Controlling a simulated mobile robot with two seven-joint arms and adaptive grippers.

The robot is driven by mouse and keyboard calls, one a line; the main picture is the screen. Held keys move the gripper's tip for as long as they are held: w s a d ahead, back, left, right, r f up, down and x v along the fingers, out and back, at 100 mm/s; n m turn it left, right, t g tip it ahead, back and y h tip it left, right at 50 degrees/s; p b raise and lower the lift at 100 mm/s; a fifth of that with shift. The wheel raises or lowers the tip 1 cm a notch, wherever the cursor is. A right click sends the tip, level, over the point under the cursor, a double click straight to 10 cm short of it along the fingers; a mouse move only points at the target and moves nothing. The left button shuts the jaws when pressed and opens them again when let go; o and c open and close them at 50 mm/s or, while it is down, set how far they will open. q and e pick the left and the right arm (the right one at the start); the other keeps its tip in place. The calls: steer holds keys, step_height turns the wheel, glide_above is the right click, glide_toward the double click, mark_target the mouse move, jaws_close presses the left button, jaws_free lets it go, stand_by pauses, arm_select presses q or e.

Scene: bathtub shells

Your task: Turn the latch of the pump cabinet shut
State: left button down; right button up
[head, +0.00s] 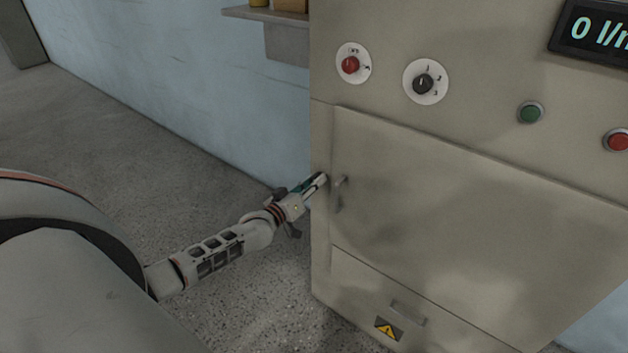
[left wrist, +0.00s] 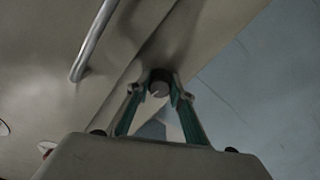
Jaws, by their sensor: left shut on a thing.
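The pump cabinet (head: 440,215) is a beige box with a large front door that looks closed. A bent metal handle (head: 338,195) is on the door's left side, and it also shows in the left wrist view (left wrist: 92,42). The latch (left wrist: 159,89) is a small round dark grey knob with a light mark, on the cabinet front beside the door's edge. My left gripper (head: 321,179) is at the cabinet's left edge, just left of the handle. In the left wrist view its green-sided fingers (left wrist: 159,84) are shut on the latch. The latch is hidden by the gripper in the head view.
Above the door are a red knob (head: 350,65), a black dial (head: 424,83), a green button (head: 530,113), a red button (head: 618,140) and a display (head: 595,30). A shelf (head: 270,18) is on the blue wall. The floor (head: 110,130) left of the cabinet is clear.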

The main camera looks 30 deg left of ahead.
arm_select(q)
steer(key=shift+n, duration=1.1)
steer(key=c, duration=1.8)
jaws_free()
steer(key=shift+s, duration=0.1)
steer(key=s, duration=0.8)
steer(key=s+a, duration=0.1)
steer(key=s, duration=0.2)
steer(key=shift+s, duration=0.4)
